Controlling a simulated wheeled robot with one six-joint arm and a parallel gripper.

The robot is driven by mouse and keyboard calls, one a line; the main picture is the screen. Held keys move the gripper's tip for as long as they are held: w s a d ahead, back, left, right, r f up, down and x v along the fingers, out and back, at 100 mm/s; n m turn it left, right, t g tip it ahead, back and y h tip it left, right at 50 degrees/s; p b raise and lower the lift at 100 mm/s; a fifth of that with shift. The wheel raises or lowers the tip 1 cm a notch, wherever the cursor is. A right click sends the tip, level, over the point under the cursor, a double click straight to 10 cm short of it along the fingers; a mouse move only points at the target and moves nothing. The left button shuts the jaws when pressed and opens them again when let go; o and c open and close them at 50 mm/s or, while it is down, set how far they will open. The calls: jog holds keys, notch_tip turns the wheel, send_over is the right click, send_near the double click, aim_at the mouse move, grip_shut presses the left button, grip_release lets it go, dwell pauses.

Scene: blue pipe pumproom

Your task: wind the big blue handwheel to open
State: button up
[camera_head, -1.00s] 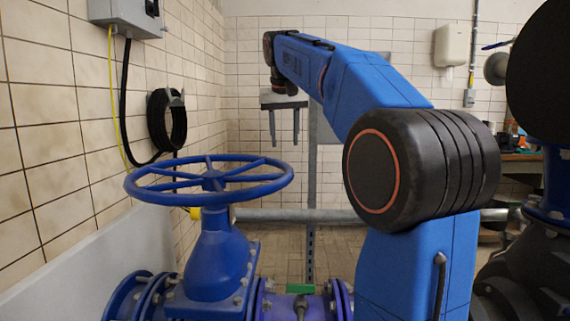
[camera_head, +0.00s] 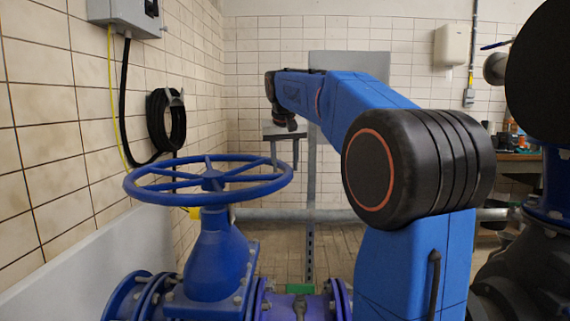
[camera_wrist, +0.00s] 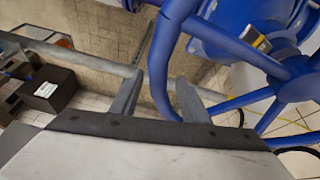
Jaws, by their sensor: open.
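The big blue handwheel (camera_head: 213,184) lies flat on top of a blue valve at left in the head view, with spokes running to a central hub. My gripper (camera_head: 284,168) hangs at the right end of its rim, fingers pointing down and apart. The fingertips overlap or come close to the rim in that view. In the wrist view, the rim of the handwheel (camera_wrist: 157,70) passes between the two open fingers of my gripper (camera_wrist: 159,80). Whether either finger touches it I cannot tell.
The blue valve body (camera_head: 213,265) and flanged pipe stand below the wheel. A tiled wall (camera_head: 50,150) with a black cable coil (camera_head: 166,120) is at left. A grey horizontal pipe (camera_head: 270,215) runs behind. Large dark pipework (camera_head: 545,75) stands at right.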

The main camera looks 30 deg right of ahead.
aim_at(282, 162)
grip_shut()
jog(key=shift+w+d+r+n+y, duration=0.2)
jog(key=shift+w+n, duration=0.25)
jog(key=shift+w, duration=0.4)
jog(key=shift+w+d+f+n+y, duration=0.1)
jog(key=shift+w+d+n, duration=0.25)
jog(key=shift+w, duration=0.5)
jog(key=shift+a, duration=0.1)
grip_release()
jog(key=shift+w, duration=0.15)
jog(key=v, duration=1.7)
jog(key=shift+s, duration=0.35)
jog(key=shift+s, duration=0.1)
